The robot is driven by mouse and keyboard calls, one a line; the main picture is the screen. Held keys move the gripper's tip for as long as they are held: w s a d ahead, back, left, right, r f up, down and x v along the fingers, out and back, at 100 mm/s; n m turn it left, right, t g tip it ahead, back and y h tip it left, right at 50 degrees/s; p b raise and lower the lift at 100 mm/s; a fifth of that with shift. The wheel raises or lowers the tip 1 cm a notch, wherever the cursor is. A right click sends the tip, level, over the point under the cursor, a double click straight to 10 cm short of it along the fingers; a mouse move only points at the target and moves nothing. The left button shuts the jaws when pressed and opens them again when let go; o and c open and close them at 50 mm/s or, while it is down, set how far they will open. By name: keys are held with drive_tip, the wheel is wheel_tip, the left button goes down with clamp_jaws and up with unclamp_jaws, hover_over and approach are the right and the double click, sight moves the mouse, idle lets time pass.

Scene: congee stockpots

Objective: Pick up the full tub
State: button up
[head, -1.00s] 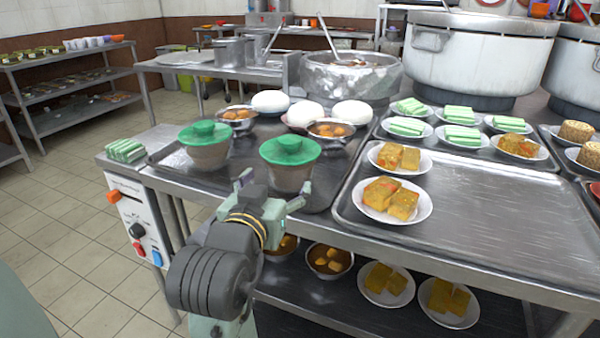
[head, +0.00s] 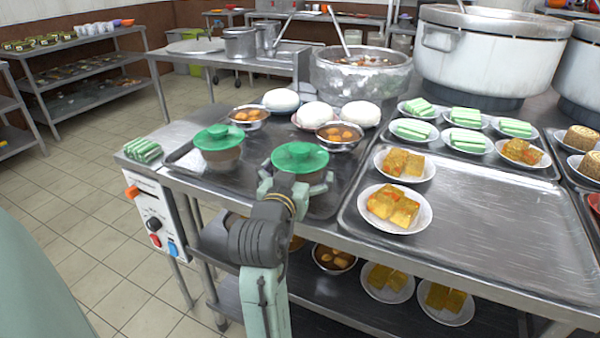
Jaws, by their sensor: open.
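Two tubs with green lids stand on a metal tray at the left of the counter: a left tub (head: 218,149) and a right tub (head: 300,159). Both are lidded, so I cannot tell which is full. My gripper (head: 296,183) is open at the right tub, with one finger at each side of its lower part. The wrist hides much of that tub's front. I cannot tell whether the fingers touch it.
Bowls of orange food (head: 339,136) and white buns (head: 315,115) sit close behind the tubs. Plates of yellow cakes (head: 395,208) stand to the right on another tray (head: 480,215). A stack of green-and-white pieces (head: 142,150) lies at the counter's left corner.

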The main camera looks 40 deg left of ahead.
drive_tip(key=shift+w+a+f, duration=0.1)
drive_tip(key=shift+w+a, duration=0.1)
drive_tip(key=shift+w, duration=0.3)
drive_tip(key=shift+c, duration=0.5)
drive_tip(key=c, duration=1.2)
